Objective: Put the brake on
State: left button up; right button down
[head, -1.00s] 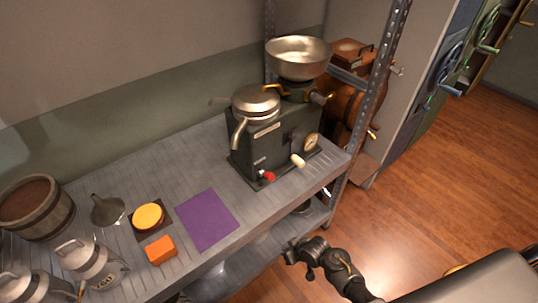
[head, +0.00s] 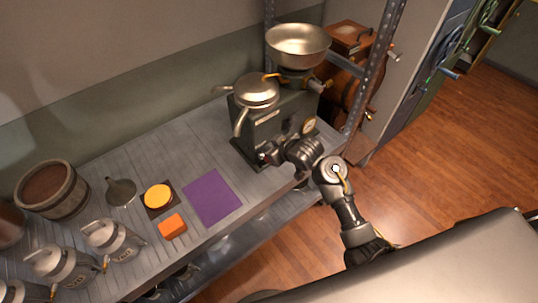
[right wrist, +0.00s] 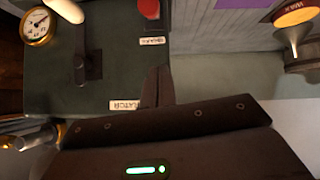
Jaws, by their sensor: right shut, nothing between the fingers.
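The dark green separator (head: 262,125) stands on the grey metal shelf, with a steel bowl (head: 298,42) on top. In the right wrist view its front panel (right wrist: 60,85) fills much of the left side, with a red knob (right wrist: 149,9) at the top edge beside a small white label (right wrist: 151,41), which appears to read BRAKE. A dark lever (right wrist: 88,65) in a slot is left of it. My right gripper (head: 270,155) is shut and empty in front of the panel, largely hiding the red knob in the head view. Its fingers (right wrist: 156,86) show below the knob, apart from it. My left gripper is not in view.
A round gauge (right wrist: 38,26) and a pale handle (right wrist: 66,9) are on the panel. A purple mat (head: 213,196), an orange block (head: 172,226), a funnel (head: 121,192), several milk cans and a wooden bucket (head: 50,190) are left. A metal rack post (head: 378,60) stands right.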

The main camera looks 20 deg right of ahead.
jog(key=x, duration=0.5)
jog(key=shift+w+a+f, duration=0.1)
jog(key=shift+w+f, duration=0.05)
jog(key=shift+w, duration=0.15)
jog(key=f, duration=0.1)
jog(key=f+p, duration=0.1)
jog(key=f, duration=0.1)
jog(key=shift+s+d, duration=0.25)
jog(key=shift+d, duration=0.15)
jog(key=shift+s+d+f+p, duration=0.2)
jog(key=shift+s+f+p, duration=0.05)
jog(key=shift+f+p, duration=0.1)
jog(key=shift+f, duration=0.2)
